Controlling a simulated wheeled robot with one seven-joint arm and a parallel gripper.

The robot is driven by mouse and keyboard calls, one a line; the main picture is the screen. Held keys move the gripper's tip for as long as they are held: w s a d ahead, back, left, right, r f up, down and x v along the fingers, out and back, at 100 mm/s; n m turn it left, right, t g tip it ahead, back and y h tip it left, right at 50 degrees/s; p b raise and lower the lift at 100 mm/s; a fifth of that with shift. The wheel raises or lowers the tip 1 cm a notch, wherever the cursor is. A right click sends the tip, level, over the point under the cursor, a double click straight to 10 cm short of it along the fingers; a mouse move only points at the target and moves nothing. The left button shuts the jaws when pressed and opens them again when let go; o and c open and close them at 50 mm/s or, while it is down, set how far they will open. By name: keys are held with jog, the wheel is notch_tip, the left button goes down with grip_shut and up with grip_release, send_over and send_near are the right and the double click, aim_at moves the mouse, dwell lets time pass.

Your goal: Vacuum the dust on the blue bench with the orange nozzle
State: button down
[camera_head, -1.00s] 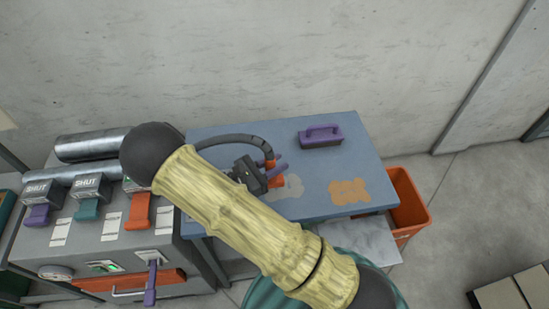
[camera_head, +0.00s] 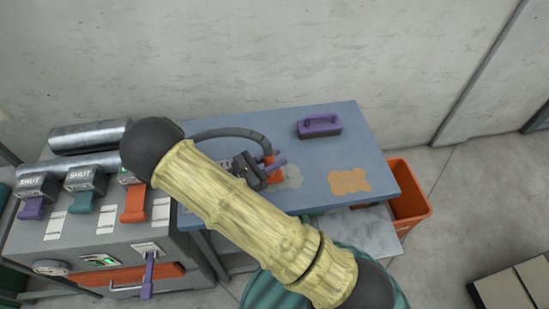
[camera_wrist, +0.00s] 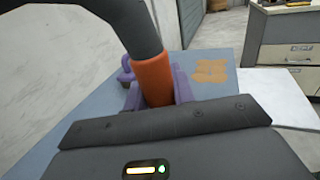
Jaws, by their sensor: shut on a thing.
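My gripper (camera_head: 272,170) is shut on the orange nozzle (camera_wrist: 153,82), with a purple finger on either side of it. A dark hose (camera_head: 228,132) runs from the nozzle. An orange dust patch (camera_head: 348,181) lies farther right on the bench and also shows in the wrist view (camera_wrist: 212,71). My arm covers the bench's left front.
A purple handled block (camera_head: 320,127) stands near the bench's back edge. An orange bin (camera_head: 410,202) is beyond the right end. A grey machine with levers (camera_head: 95,235) stands at the left, and a concrete wall is behind.

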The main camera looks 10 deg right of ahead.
jog(key=shift+f+b, duration=0.85)
jog(key=shift+f, duration=0.3)
jog(key=shift+d+r, duration=0.15)
jog(key=shift+d, duration=0.5)
jog(key=shift+w+a+b+x, duration=0.25)
jog(key=shift+w+b+x, duration=0.55)
jog(key=shift+x, duration=3.3)
jog(key=shift+a, duration=4.2)
jog(key=shift+s+r+p, duration=0.2)
jog(key=shift+r+p, duration=2.25)
jog(key=shift+r, duration=0.05)
jog(key=shift+f, duration=0.1)
